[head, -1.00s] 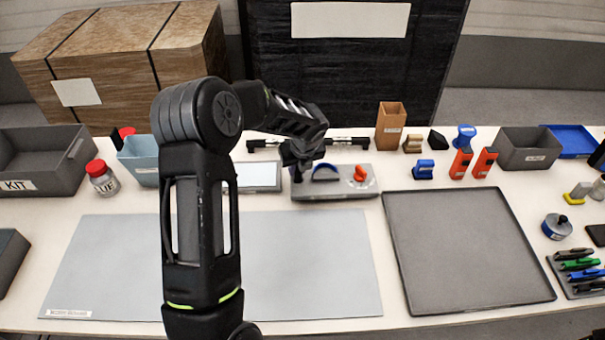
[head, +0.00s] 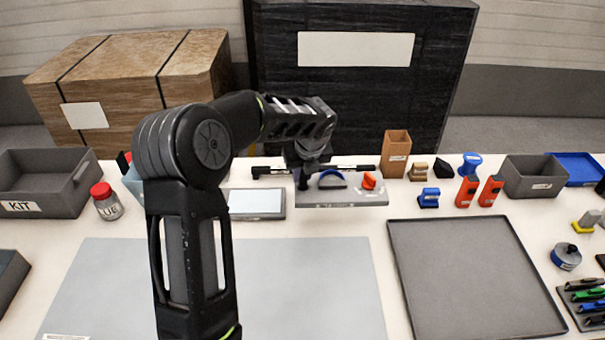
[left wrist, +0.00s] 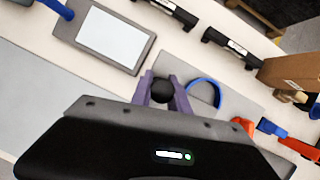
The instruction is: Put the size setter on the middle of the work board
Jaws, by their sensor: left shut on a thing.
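My left gripper (left wrist: 163,92) is over the left end of a grey stand (head: 340,200). In the left wrist view its two fingers close around a dark round knob (left wrist: 163,91), which I take to be the top of the size setter. The rest of that piece is hidden by the gripper in the head view, and I cannot tell whether it is clear of the stand. The work board (head: 300,280) is a flat light grey sheet in front of the stand, partly hidden by my left arm; its visible surface is bare. My right gripper is out of view.
A blue arch (head: 332,180) and an orange knob (head: 369,180) stand on the grey stand beside the gripper. A flat screen-like panel (head: 257,203) lies to its left. An empty dark tray (head: 475,280) lies right of the board. A wooden box (head: 396,153) stands behind.

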